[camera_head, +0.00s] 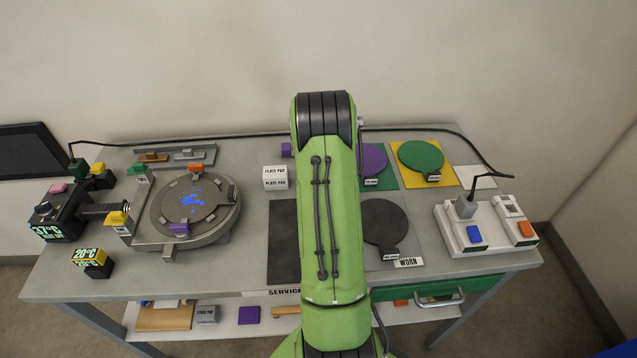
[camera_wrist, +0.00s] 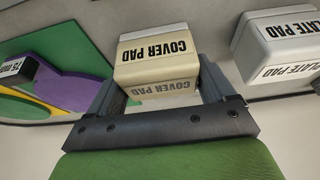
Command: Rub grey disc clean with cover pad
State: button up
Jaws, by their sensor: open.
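The grey disc (camera_head: 217,212) lies in a round clamp fixture on the left of the cart in the head view. Blue stains mark its middle. The cream cover pad (camera_wrist: 152,54), labelled COVER PAD, stands between the two fingers of my gripper (camera_wrist: 163,88) in the wrist view. My gripper is open around the pad, with a finger on either side. I cannot tell whether either finger touches it. In the head view my green arm hides the gripper and the cover pad.
A white plate pad (camera_head: 275,183) stands left of my arm; it also shows beside the gripper in the wrist view (camera_wrist: 283,45). Purple (camera_head: 373,160), green (camera_head: 420,158) and dark (camera_head: 386,220) discs lie to the right. A switch box (camera_head: 463,240) stands at far right. A cable runs along the back.

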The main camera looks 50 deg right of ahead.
jog(key=shift+c, duration=0.5)
jog(key=c, duration=0.5)
jog(key=shift+r+p, duration=2.2)
jog(key=shift+r, duration=1.35)
jog(key=shift+c, duration=0.2)
